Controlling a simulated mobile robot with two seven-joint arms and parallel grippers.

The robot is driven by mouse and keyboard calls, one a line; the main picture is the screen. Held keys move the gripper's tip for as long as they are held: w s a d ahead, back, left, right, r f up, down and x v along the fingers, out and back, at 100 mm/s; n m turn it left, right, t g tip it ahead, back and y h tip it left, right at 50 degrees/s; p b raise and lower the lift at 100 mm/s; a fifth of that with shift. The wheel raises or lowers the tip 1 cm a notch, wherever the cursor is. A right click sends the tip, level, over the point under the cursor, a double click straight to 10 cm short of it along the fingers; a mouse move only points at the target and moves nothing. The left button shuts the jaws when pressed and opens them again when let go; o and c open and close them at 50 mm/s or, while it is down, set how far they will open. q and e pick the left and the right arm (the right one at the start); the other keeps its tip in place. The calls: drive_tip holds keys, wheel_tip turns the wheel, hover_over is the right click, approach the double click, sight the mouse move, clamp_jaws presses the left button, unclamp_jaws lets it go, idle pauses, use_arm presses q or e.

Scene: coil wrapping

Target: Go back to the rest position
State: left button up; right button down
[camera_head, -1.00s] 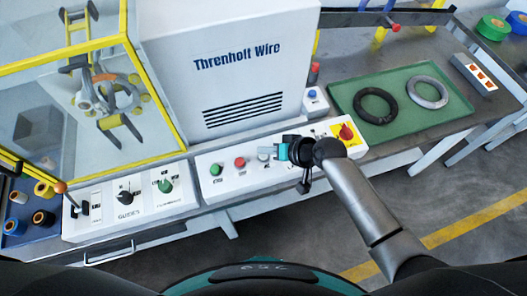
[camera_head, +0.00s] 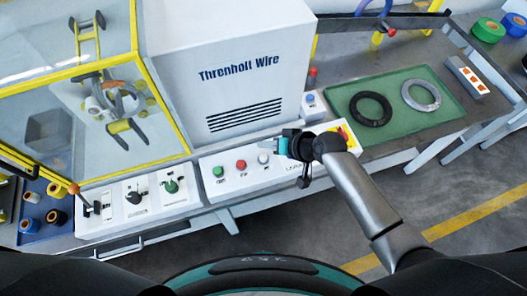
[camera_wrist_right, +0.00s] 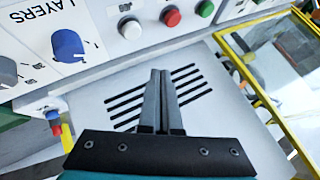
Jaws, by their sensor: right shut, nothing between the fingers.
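My right gripper (camera_head: 274,146) is over the white control panel, close to its buttons, and its arm comes in from the lower right. In the right wrist view its two fingers (camera_wrist_right: 160,75) are together with nothing between them. That view also shows the blue LAYERS knob (camera_wrist_right: 68,46) and the red button (camera_wrist_right: 171,16) beyond the fingertips. In the head view the arm partly covers the panel's right end, where a yellow plate with a red knob (camera_head: 341,134) shows. My left gripper is not in view.
The white Threnholt Wire machine (camera_head: 240,75) stands behind the panel, with a yellow-framed clear guard (camera_head: 165,95) at left. A green mat (camera_head: 395,128) bears a black coil (camera_head: 371,109) and a grey coil (camera_head: 421,94). Floor is open at lower right.

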drive_tip(key=s+d+r+g+h, duration=0.1)
drive_tip(key=s+d+r+h, duration=0.35)
drive_tip(key=s+d, duration=0.4)
drive_tip(key=s+d+r+g+h, duration=0.1)
drive_tip(key=s+d+r+h, duration=0.2)
drive_tip(key=s+d+r, duration=0.5)
drive_tip(key=s+a+f+g+b, duration=0.15)
drive_tip(key=f+b, duration=0.25)
drive_tip(key=f, duration=1.3)
drive_tip(key=s+f+b, duration=0.3)
drive_tip(key=f+b, duration=0.2)
drive_tip(key=f, duration=1.3)
drive_tip(key=s+d+f+b, duration=0.1)
drive_tip(key=s+f+b, duration=0.2)
drive_tip(key=s+f, duration=0.4)
drive_tip(key=s+d+f+b, duration=0.2)
drive_tip(key=s+f+b, duration=0.2)
drive_tip(key=f, duration=0.9)
drive_tip(key=s+g, duration=0.1)
drive_tip(key=s, duration=0.2)
drive_tip(key=shift+s+f+n, duration=0.3)
drive_tip(key=shift+s+f, duration=0.05)
drive_tip(key=shift+s, duration=0.05)
